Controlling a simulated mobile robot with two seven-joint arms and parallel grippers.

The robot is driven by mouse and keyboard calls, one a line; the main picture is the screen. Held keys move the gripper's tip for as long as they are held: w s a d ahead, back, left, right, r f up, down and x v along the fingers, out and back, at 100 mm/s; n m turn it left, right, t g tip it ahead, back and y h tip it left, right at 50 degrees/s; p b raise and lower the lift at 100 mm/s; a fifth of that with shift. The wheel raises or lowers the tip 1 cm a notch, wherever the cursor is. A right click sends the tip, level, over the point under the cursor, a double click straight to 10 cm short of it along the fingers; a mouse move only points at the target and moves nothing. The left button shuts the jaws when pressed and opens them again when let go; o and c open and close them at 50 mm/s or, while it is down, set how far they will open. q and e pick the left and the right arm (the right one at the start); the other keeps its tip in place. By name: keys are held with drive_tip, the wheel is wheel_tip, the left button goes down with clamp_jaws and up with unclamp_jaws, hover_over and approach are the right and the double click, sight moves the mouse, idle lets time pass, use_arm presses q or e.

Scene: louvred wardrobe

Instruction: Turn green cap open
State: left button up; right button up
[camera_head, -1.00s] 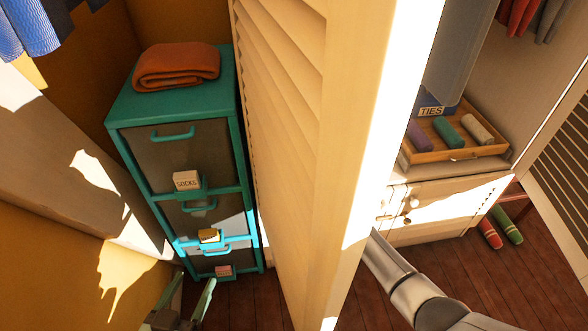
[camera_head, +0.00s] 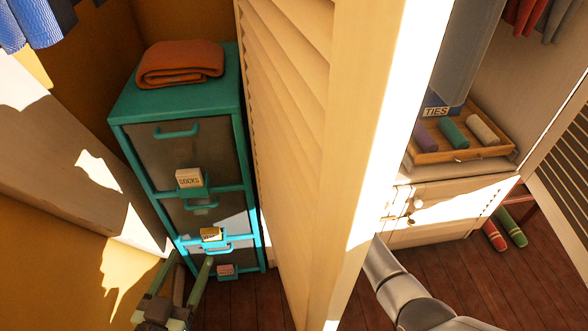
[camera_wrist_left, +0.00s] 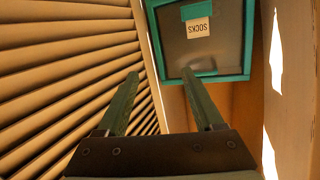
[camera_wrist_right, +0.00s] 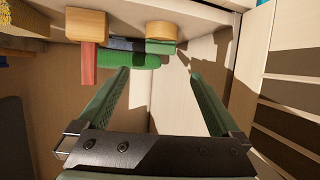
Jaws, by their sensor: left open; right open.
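I cannot make out a green cap for certain in any view. A green rolled thing with banded ends (camera_head: 510,228) lies on the floor at the right, beside a red one (camera_head: 493,234). A long green thing also shows in the right wrist view (camera_wrist_right: 118,60), beyond the fingertips. My left gripper (camera_head: 192,260) is open and empty in front of the teal cabinet (camera_head: 131,165); its fingers also show in the left wrist view (camera_wrist_left: 160,73). My right gripper (camera_wrist_right: 158,73) is open and empty; in the head view the door hides it.
A louvred door (camera_head: 345,150) stands between my arms. The cabinet carries an orange folded cloth (camera_head: 180,64) and a SOCKS label (camera_head: 190,178). A wooden tray (camera_head: 470,150) with several rolled ties, under a TIES sign (camera_head: 436,112), stands at the right above knobbed doors (camera_head: 440,212).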

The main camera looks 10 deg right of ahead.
use_arm(q)
drive_tip(key=s+d+r+m+t+h+b, duration=0.1)
drive_tip(key=s+r+m+t+h+b, duration=0.2)
drive_tip(key=r, duration=0.7)
drive_tip(key=s+d+r+m+t+h+b, duration=0.1)
drive_tip(key=r+m+t+h, duration=0.3)
drive_tip(key=r, duration=0.5)
use_arm(e)
drive_tip(key=b+x, duration=0.1)
drive_tip(key=x, duration=0.2)
drive_tip(key=b+x, duration=0.2)
drive_tip(key=x, duration=0.1)
drive_tip(key=shift+f+b, duration=0.3)
drive_tip(key=shift+f, duration=0.1)
drive_tip(key=b+x, duration=0.3)
drive_tip(key=b, duration=0.2)
drive_tip(key=shift+w, duration=0.25)
use_arm(q)
wheel_tip(320, 180, down, 8)
drive_tip(key=s+m+g+h+b, duration=0.1)
drive_tip(key=s+h, duration=0.1)
drive_tip(key=h, duration=0.1)
drive_tip(key=shift+d+r+h+b, duration=0.25)
drive_tip(key=shift+d+h+b, duration=0.1)
drive_tip(key=shift+d+h, duration=0.1)
use_arm(e)
drive_tip(key=shift+w+a, duration=0.2)
drive_tip(key=shift+w, duration=0.25)
use_arm(q)
drive_tip(key=shift+s, duration=0.1)
